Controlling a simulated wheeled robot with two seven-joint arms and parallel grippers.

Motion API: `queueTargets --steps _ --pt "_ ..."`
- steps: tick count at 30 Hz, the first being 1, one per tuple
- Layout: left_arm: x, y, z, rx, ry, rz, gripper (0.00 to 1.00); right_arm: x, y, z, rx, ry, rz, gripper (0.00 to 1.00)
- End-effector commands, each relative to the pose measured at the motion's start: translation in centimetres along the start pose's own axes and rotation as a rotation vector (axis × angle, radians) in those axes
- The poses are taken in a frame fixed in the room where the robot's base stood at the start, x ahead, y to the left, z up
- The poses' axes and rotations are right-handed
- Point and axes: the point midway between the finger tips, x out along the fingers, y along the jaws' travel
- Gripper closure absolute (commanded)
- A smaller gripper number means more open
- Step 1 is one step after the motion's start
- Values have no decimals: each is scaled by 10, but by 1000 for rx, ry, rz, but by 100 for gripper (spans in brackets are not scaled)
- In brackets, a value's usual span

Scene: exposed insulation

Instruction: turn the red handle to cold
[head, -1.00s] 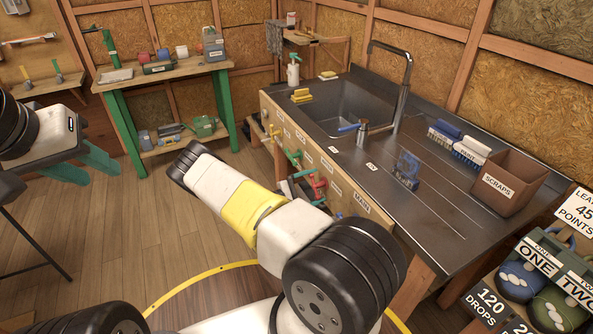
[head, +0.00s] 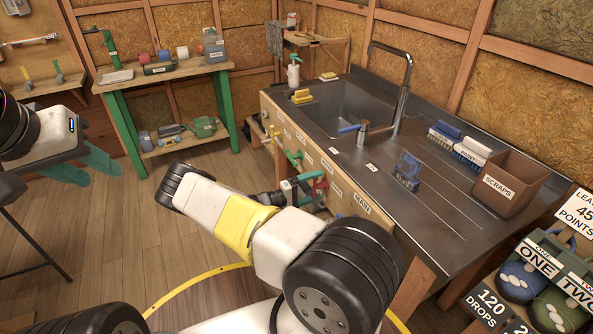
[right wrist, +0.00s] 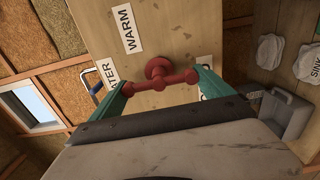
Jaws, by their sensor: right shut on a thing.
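The red handle (right wrist: 158,82) is on the wooden front panel (right wrist: 178,40) of the sink bench. In the right wrist view it has a round hub and a crossbar. My right gripper (right wrist: 160,88) is shut on it, with one green finger at each end of the bar. In the head view the right gripper (head: 307,182) is partly hidden behind my arm. A "WARM" label (right wrist: 127,29) is above left of the handle. Another label (right wrist: 204,92) at right is mostly covered by a finger; I cannot read it. My left gripper (head: 92,168) is open and empty at the left.
The steel sink bench (head: 440,220) holds a tap (head: 403,90), brushes (head: 460,143) and a brown scraps box (head: 510,182). Other coloured handles (head: 294,158) are along its front panel. A green-legged table (head: 115,125) stands at the back.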

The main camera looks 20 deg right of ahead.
Motion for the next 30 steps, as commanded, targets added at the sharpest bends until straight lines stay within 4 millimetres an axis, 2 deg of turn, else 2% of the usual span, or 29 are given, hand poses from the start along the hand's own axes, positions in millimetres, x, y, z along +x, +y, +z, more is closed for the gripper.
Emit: queueTargets --steps 16,17,18,26,30 --pt "0 0 0 0 0 0 64 -1 -1 0 30 1 -2 50" --pt "0 0 0 0 0 0 64 -1 -1 0 30 1 -2 7" --pt "0 0 0 0 0 0 64 -1 -1 0 29 1 -2 0" --pt "0 0 0 0 0 0 64 -2 0 0 28 1 -1 0" --pt "0 0 0 0 0 0 64 -16 -1 -1 28 3 -2 0"
